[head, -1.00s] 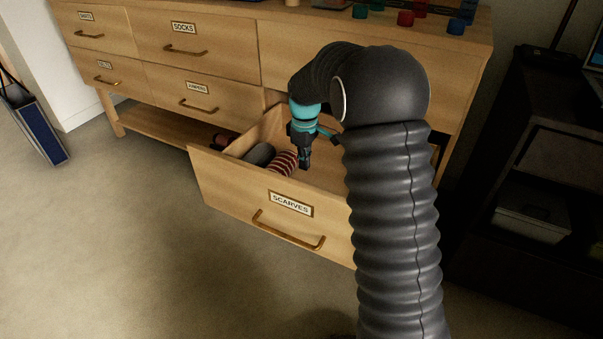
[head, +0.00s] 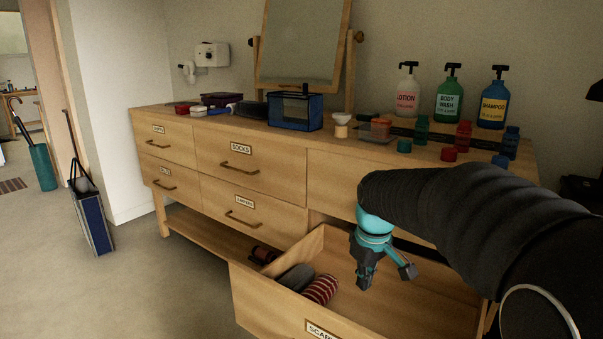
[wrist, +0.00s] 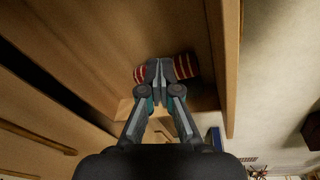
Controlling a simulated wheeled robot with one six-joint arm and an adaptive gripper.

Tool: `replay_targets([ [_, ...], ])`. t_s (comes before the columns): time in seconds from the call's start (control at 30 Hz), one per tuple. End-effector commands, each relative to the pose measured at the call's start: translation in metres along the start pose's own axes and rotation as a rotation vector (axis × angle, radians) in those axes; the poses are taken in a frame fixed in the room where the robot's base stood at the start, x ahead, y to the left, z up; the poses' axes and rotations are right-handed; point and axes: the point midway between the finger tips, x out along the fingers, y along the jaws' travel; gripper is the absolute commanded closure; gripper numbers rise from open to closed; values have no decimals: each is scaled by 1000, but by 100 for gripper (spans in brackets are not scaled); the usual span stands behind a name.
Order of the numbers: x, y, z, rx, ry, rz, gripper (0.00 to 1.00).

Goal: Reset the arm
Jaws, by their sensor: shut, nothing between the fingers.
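My gripper (head: 365,284) is shut and empty. In the head view it hangs above the open scarves drawer (head: 275,298), pointing down, with my arm coming in from the right. In the wrist view the gripper's fingers (wrist: 159,72) are together, and a red-and-white striped roll (wrist: 184,66) shows beyond them inside the drawer. The striped roll also lies in the drawer in the head view (head: 321,289), beside a dark grey roll (head: 294,278). The gripper is apart from both rolls.
The dresser (head: 330,178) carries a mirror (head: 303,42), a blue box (head: 295,111), lotion (head: 407,92), body wash (head: 448,98) and shampoo (head: 492,103) bottles, and several small jars. A blue bag (head: 92,222) stands on the floor at left. Open floor lies in front.

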Motion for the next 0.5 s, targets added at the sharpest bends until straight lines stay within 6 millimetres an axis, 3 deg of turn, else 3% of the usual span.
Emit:
replay_targets([
  [0.2, -40, -29, 55, 158, 76, 44, 100],
  [0.5, -63, -71, 129, 374, 184, 84, 100],
])
